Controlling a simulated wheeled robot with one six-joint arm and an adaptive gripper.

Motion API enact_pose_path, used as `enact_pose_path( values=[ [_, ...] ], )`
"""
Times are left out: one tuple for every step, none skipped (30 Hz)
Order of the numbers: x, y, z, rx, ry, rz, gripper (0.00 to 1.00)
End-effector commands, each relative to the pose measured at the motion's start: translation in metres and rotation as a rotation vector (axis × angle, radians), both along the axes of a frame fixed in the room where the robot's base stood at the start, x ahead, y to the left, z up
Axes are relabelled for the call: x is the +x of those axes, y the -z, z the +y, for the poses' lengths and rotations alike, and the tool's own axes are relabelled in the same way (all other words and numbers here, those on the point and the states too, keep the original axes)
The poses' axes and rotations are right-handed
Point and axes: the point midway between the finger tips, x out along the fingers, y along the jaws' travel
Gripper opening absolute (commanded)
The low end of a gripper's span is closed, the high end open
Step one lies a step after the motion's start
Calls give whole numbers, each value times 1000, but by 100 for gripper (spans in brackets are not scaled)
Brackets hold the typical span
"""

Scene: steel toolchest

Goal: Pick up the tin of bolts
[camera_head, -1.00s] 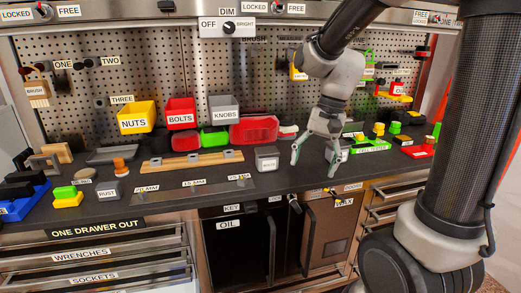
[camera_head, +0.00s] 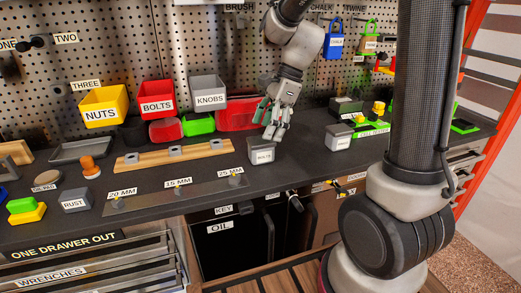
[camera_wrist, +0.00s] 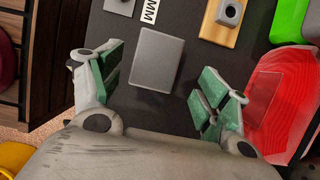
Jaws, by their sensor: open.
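A small grey tin (camera_head: 261,152) stands on the dark worktop near its front edge; its label is too small to read surely but may say BOLTS. In the wrist view its flat grey lid (camera_wrist: 157,58) lies between and ahead of my spread fingers. My gripper (camera_head: 270,125) is open and empty, just above and behind the tin in the head view. Its green-padded fingers (camera_wrist: 160,85) are on either side of the lid, seemingly apart from it. A similar grey tin (camera_head: 340,138) stands to the right.
A red bin marked BOLTS (camera_head: 157,104) hangs on the pegboard. A red transparent container (camera_head: 236,114) is close behind my gripper and right of it in the wrist view. A wooden rail (camera_head: 180,157) lies to the left. Worktop between the two tins is clear.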

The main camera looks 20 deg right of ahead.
Motion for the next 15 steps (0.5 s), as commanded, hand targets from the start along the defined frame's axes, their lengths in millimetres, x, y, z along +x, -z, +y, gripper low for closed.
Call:
enact_pose_path(
  values=[
    [-1,6,2,0,0,3,76],
    [-1,10,4,0,-2,4,76],
    [-1,14,5,-1,-2,2,76],
    [-1,18,6,-1,-2,2,76],
    [-2,22,7,-1,-2,4,76],
    [-2,27,8,-2,-2,4,76],
    [-3,31,9,-1,-2,4,76],
    [-4,36,10,-1,-2,4,76],
    [-5,43,12,-1,-3,4,76],
    [-6,48,13,-2,-3,4,76],
    [-6,52,15,-2,-3,3,76],
    [-5,57,17,-1,-3,3,76],
    [-5,60,19,-1,-3,2,76],
    [-5,62,20,-1,-3,1,76],
    [-5,65,20,-1,-4,2,76]
  ],
)
